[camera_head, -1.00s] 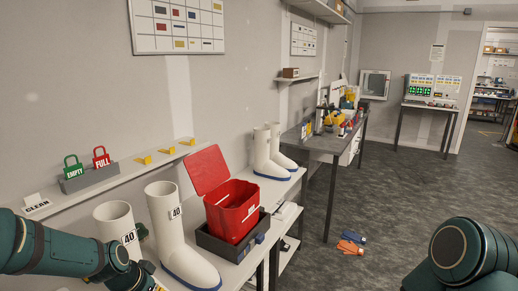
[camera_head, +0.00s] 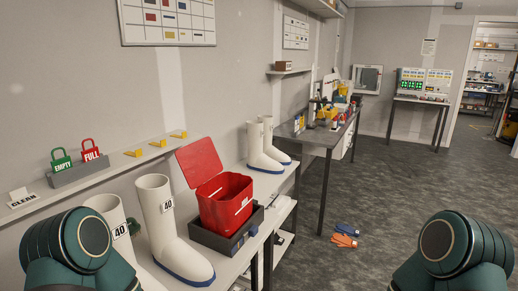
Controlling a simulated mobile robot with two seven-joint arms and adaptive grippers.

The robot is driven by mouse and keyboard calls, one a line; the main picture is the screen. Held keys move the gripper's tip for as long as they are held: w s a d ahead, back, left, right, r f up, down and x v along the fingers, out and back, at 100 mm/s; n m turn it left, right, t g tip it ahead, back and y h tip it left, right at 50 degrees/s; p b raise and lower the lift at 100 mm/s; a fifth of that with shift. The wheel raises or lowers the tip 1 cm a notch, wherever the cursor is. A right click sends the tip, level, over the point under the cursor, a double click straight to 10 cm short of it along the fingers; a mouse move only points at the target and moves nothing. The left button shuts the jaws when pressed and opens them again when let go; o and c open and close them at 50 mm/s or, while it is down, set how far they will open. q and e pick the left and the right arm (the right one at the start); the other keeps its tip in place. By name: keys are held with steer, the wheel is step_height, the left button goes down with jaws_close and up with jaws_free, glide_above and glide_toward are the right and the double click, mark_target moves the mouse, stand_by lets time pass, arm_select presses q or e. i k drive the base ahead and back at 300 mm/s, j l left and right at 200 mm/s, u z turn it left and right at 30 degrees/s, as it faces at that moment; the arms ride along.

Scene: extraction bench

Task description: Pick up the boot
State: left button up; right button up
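Two tall white boots labelled 40 stand upright on the bench at the left. The fully visible boot (camera_head: 168,222) has a blue sole and stands left of the red box. The other boot (camera_head: 112,215) is partly hidden behind my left arm, with its shaft top showing. A second pair of white boots (camera_head: 259,148) with blue soles stands farther back on the bench. My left arm is low at the left and my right arm is low at the right. Neither gripper shows in this view, so I cannot see what they hold.
An open red box (camera_head: 228,203) sits in a dark tray (camera_head: 225,242) beside the boot. A shelf (camera_head: 105,172) above holds green and red tags and yellow hooks. Orange and blue gloves (camera_head: 344,240) lie on the floor. The floor on the right is open.

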mark_target(257, 161)
steer(key=i+l+z, duration=0.3)
steer(key=i, duration=0.15)
steer(key=i+z, duration=0.3)
steer(key=i, duration=0.15)
steer(key=i+z, duration=0.2)
steer(key=i, duration=1.3)
steer(key=i+u, duration=0.25)
steer(key=i, duration=0.15)
steer(key=i+l+u, duration=0.55)
steer(key=i, duration=0.2)
steer(key=i+l+u, duration=0.25)
steer(key=u, duration=0.2)
steer(key=i+l+u, duration=0.5)
steer(key=k+j, duration=0.1)
